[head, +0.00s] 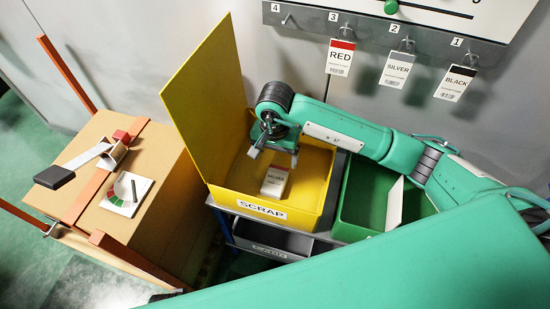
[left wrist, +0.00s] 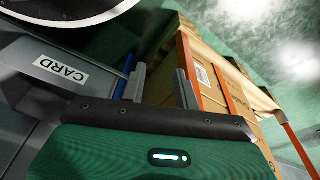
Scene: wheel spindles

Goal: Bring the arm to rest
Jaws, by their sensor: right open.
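My right arm reaches in from the right in the head view. Its gripper (head: 274,157) is open and empty above the yellow bin (head: 316,205) labelled SCRAP, its fingers pointing down. A small white labelled card or packet (head: 275,181) lies in that bin below the fingers; its print is hard to read. My left gripper is not clearly seen in the head view. In the left wrist view my left gripper (left wrist: 160,85) has its two grey fingers apart with nothing between them.
The yellow bin's raised lid (head: 205,95) stands beside the right gripper. A green bin (head: 355,222) holds a white sheet. Tags RED (head: 341,58), SILVER (head: 397,70) and BLACK (head: 455,83) hang behind. A strapped cardboard box (head: 165,195) stands left; the left wrist view shows a CARD label (left wrist: 61,71).

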